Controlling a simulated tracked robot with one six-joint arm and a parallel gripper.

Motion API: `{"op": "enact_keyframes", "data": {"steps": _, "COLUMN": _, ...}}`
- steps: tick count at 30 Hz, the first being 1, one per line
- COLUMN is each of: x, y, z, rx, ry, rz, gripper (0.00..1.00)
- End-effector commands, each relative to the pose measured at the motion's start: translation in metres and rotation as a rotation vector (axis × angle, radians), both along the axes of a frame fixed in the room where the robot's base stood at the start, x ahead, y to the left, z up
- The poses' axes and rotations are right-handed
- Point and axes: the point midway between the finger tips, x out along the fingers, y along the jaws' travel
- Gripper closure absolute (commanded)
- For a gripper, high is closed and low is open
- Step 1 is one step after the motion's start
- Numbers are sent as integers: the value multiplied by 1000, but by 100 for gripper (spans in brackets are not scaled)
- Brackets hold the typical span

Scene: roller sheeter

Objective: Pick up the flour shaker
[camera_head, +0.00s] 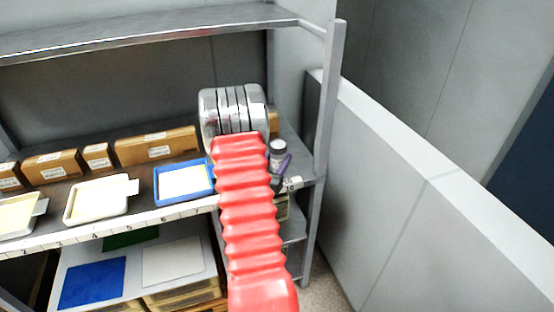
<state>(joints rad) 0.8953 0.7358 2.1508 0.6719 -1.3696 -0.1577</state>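A small jar with a grey lid (278,154), which looks like the flour shaker, stands at the right end of the shelf. A purple part shows at its lower right side. My arm's red ribbed sleeve crosses in front of the shelf and hides the jar's left side. The shiny metal end of my arm, at my gripper (233,110), is above and left of the jar in the picture. The gripper's fingers are hidden behind it, so I cannot tell whether they are open or touch anything.
The shelf (140,222) holds a blue tray (157,188), pale trays and several cardboard boxes (155,147). A shelf post (331,100) stands right of the jar, with a low grey wall (400,150) beyond. An upper shelf (150,33) hangs above.

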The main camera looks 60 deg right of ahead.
Motion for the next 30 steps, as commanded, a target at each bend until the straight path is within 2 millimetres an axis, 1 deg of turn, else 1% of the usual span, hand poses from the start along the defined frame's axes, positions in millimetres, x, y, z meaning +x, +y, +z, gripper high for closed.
{"op": "enact_keyframes", "data": {"steps": 7, "x": 0, "y": 0, "z": 3, "rx": -1, "ry": -1, "rz": 0, "gripper": 83}}
{"op": "enact_keyframes", "data": {"steps": 11, "x": 0, "y": 0, "z": 10, "rx": -3, "ry": -1, "rz": 0, "gripper": 83}}
{"op": "enact_keyframes", "data": {"steps": 14, "x": 0, "y": 0, "z": 20, "rx": -3, "ry": -2, "rz": 0, "gripper": 83}}
{"op": "enact_keyframes", "data": {"steps": 24, "x": 0, "y": 0, "z": 69, "rx": -4, "ry": -3, "rz": 0, "gripper": 83}}
{"op": "enact_keyframes", "data": {"steps": 30, "x": 0, "y": 0, "z": 92, "rx": -3, "ry": -2, "rz": -1, "gripper": 83}}
